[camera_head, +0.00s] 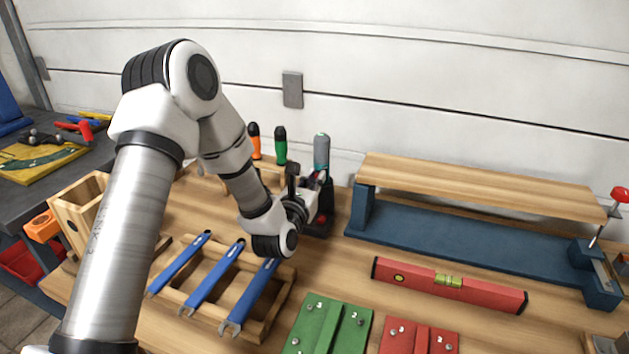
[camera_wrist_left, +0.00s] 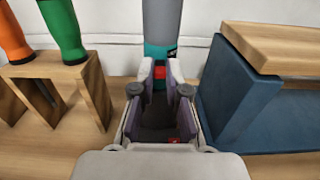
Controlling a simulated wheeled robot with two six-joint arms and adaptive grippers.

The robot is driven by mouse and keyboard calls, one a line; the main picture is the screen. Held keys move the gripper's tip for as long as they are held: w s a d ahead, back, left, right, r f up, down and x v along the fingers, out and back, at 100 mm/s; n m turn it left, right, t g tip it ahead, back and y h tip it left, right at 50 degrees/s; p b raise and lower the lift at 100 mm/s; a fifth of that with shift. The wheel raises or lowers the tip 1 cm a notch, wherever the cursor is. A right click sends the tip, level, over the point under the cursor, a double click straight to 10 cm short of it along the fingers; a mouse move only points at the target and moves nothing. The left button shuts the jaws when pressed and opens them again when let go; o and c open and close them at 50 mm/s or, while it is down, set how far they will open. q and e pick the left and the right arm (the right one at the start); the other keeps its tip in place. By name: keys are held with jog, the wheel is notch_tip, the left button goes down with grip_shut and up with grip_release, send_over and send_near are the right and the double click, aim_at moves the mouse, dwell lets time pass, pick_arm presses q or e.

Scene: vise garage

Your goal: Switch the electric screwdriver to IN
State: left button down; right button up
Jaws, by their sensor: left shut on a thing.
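The electric screwdriver (camera_head: 321,150) stands upright at the back of the bench, grey on top with a teal part below. In the left wrist view its grey and teal body (camera_wrist_left: 162,25) rises straight ahead, with a small red part (camera_wrist_left: 159,78) low on it between my fingertips. My left gripper (camera_head: 318,183) reaches it from the front, and its fingers (camera_wrist_left: 160,72) are shut on the screwdriver's lower part. The fingers and a dark holder hide much of that part. I cannot read any IN marking or switch position. My right gripper is in neither view.
A wooden rack with orange (camera_head: 254,140) and green (camera_head: 281,145) handled screwdrivers stands just left. A blue metal frame with a wooden board (camera_head: 480,187) stands close on the right. Blue wrenches (camera_head: 215,275), a red level (camera_head: 448,285) and green and red plates lie in front.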

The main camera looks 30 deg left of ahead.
pick_arm(q)
jog(key=shift+f+b, duration=0.7)
jog(key=shift+f, duration=0.25)
jog(key=shift+s+r, duration=0.1)
jog(key=shift+r, duration=0.05)
jog(key=c, duration=1.2)
grip_release()
jog(key=shift+o, duration=0.2)
jog(key=v, duration=0.7)
jog(key=shift+s, duration=0.15)
